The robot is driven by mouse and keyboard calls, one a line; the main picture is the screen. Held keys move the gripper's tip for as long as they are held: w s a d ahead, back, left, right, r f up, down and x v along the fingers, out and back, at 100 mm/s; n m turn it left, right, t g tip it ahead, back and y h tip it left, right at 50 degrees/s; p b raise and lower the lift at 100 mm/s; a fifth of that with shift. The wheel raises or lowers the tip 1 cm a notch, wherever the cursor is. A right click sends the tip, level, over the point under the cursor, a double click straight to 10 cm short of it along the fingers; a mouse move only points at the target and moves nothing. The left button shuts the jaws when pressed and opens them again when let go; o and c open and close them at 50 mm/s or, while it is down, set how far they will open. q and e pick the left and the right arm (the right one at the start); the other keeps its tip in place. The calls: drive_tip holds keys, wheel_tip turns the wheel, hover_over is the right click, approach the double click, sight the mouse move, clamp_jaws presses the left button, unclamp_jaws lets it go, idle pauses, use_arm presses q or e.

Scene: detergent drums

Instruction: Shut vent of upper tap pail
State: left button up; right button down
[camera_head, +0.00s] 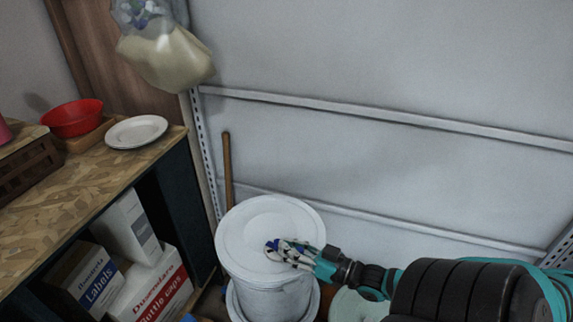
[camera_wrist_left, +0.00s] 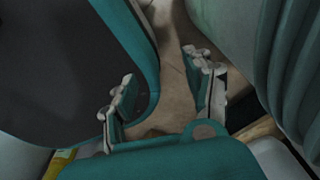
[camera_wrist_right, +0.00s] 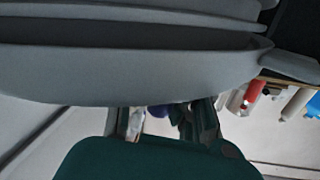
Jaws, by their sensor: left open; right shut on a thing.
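The upper tap pail (camera_head: 250,225) is white with a round lid and stands on another white pail or rim. A small blue piece (camera_head: 270,243), which looks like the vent cap, shows at the fingertips; a purple-blue bit (camera_wrist_right: 158,110) also shows between the fingers in the right wrist view. The right gripper is shut on it, and the fingers hide most of it. The tap is not visible. My left gripper (camera_wrist_left: 160,68) is open and empty, away from the pail.
A wooden-topped bench (camera_head: 75,175) at left carries a red bowl (camera_head: 72,118) and a white plate (camera_head: 136,131). Boxes (camera_head: 140,285) sit beneath it. A wooden stick (camera_head: 227,170) leans by the pale wall behind the pail. A filled bag (camera_head: 165,55) hangs above.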

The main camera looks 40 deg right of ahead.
drive_tip(key=shift+w+r, duration=0.15)
drive_tip(key=shift+r, duration=0.1)
drive_tip(key=c, duration=1.7)
unclamp_jaws()
drive_tip(key=o, duration=0.3)
drive_tip(key=shift+w+a, duration=0.15)
drive_tip(key=shift+w, duration=0.05)
drive_tip(key=shift+f, duration=0.1)
drive_tip(key=shift+s, duration=0.15)
drive_tip(key=shift+s+d+f, duration=0.15)
drive_tip(key=shift+s+d, duration=0.05)
drive_tip(key=shift+s, duration=0.2)
drive_tip(key=v, duration=1.1)
drive_tip(key=shift+c, duration=0.2)
